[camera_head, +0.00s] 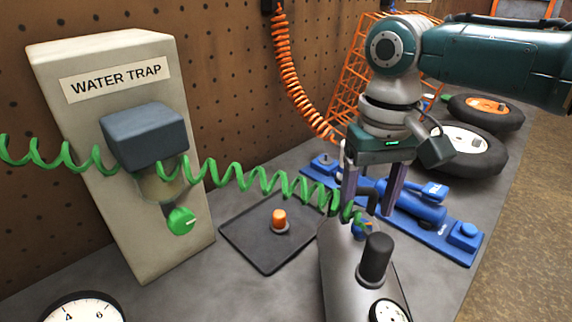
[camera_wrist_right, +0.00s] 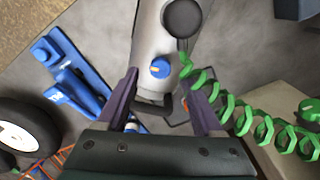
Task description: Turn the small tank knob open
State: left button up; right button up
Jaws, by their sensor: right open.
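The small tank knob is blue with an orange mark (camera_head: 361,230). It sits on top of the grey tank (camera_head: 340,275) and shows clearly in the right wrist view (camera_wrist_right: 160,67). My right gripper (camera_head: 370,205) points down over this end of the tank. Its purple fingers are open, one on each side of the knob's line in the wrist view (camera_wrist_right: 160,84), with nothing between them that I can see held. The head view partly hides the knob behind the green coil and a finger; I cannot tell the exact height gap. My left gripper is out of view.
A green coiled hose (camera_head: 255,182) runs from the water trap (camera_head: 125,200) to the tank, close to my right fingers. A black post (camera_head: 376,258) and a gauge (camera_head: 388,311) stand on the tank. A blue tool (camera_head: 415,205) and wheels (camera_head: 460,148) lie to the right.

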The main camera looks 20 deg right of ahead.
aim_at(363, 224)
jog(key=shift+f, duration=1.5)
grip_shut()
